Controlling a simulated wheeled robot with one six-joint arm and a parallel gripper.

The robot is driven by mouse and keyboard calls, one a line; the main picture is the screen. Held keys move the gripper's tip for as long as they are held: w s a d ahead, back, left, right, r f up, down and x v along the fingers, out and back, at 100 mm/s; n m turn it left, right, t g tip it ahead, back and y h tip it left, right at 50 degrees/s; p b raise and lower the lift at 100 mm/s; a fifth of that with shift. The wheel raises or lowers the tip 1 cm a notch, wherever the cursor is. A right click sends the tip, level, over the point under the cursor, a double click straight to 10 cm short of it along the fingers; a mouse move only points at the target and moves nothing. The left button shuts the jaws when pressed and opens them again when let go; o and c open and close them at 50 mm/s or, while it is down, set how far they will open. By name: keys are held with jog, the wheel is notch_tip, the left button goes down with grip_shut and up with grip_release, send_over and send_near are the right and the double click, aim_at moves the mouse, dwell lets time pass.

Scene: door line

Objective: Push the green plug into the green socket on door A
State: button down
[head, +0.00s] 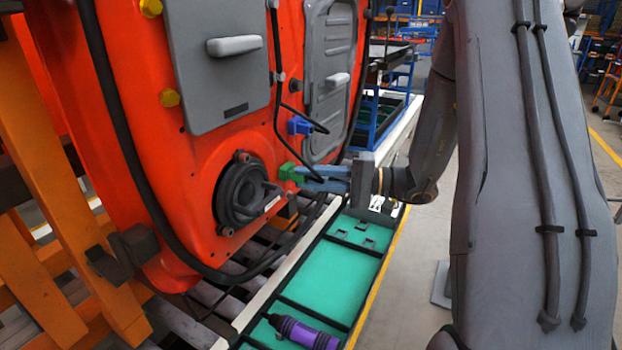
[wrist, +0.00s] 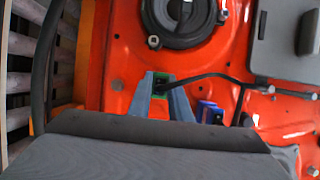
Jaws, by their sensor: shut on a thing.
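The orange door panel (head: 200,190) stands upright in front of me. My gripper (head: 304,176), with blue fingers, is shut on the green plug (head: 290,172) close to the door face, right of the round black speaker. In the wrist view, green shows between the tips of my gripper (wrist: 162,93), and a black cable runs from there to the right. The green plug (wrist: 160,79) is partly covered by the fingers. I cannot make out the green socket apart from the plug, nor tell how far the plug is in.
A blue connector (head: 299,126) sits above on the door, also in the wrist view (wrist: 209,112). The black speaker (head: 240,193) is to the left. Black cables hang nearby. A green-lined tray (head: 335,265) with a purple-and-black tool (head: 305,332) lies below.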

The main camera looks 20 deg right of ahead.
jog(key=shift+w+a, duration=0.3)
jog(key=shift+w, duration=0.05)
dwell(0.3)
jog(key=c, duration=1.5)
grip_release()
jog(key=shift+c, duration=0.2)
jog(key=shift+d, duration=0.1)
jog(key=b+v, duration=0.4)
jog(key=v, duration=1)
jog(key=shift+s+d, duration=0.2)
jog(key=shift+d, duration=0.05)
